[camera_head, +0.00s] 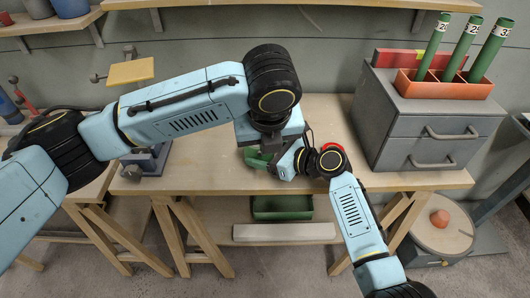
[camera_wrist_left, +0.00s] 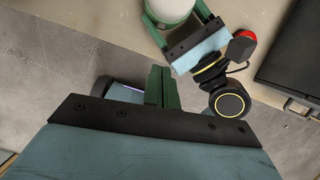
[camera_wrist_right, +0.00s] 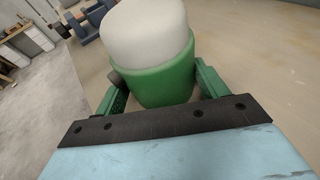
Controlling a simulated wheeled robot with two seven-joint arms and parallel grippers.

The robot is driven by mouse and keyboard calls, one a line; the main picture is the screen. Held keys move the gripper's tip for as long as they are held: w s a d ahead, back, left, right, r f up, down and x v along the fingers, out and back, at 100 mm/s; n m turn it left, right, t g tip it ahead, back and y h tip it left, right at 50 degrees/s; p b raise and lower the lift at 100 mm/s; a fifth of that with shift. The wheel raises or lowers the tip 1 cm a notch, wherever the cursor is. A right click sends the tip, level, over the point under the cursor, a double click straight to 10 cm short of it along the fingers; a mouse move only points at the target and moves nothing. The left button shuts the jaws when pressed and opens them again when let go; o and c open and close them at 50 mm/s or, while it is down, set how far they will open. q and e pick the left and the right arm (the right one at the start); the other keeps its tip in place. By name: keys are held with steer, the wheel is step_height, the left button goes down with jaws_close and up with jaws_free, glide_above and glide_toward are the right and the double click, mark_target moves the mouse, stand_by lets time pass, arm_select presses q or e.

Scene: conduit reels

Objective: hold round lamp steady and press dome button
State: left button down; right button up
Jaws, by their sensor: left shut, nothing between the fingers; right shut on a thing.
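The round lamp (camera_wrist_right: 147,45), with a white top and green lower part, sits between the fingers of my right gripper (camera_wrist_right: 160,85), which is shut on it. The lamp (camera_wrist_left: 170,8) also shows at the top of the left wrist view, cut by the edge. In the head view the button (camera_head: 331,147) is partly hidden behind my right wrist. My left gripper (camera_wrist_left: 158,80) is shut and empty, its fingers short of the lamp and button. My left arm hides most of the lamp in the head view.
A grey drawer cabinet (camera_head: 425,125) stands on the bench at right, with an orange holder (camera_head: 445,88) of green tubes. A dark cable runs near the button. The bench top (camera_head: 335,115) is clear between button and cabinet. A green tray (camera_head: 282,207) lies on the lower shelf.

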mark_target(260, 154)
steer(key=shift+r, duration=0.1)
arm_select(q)
step_height(260, 154, up, 3)
steer(key=shift+w+f+m+t, duration=0.15)
steer(key=shift+m+t, duration=0.15)
steer(key=shift+m, duration=0.3)
steer(key=x, duration=1)
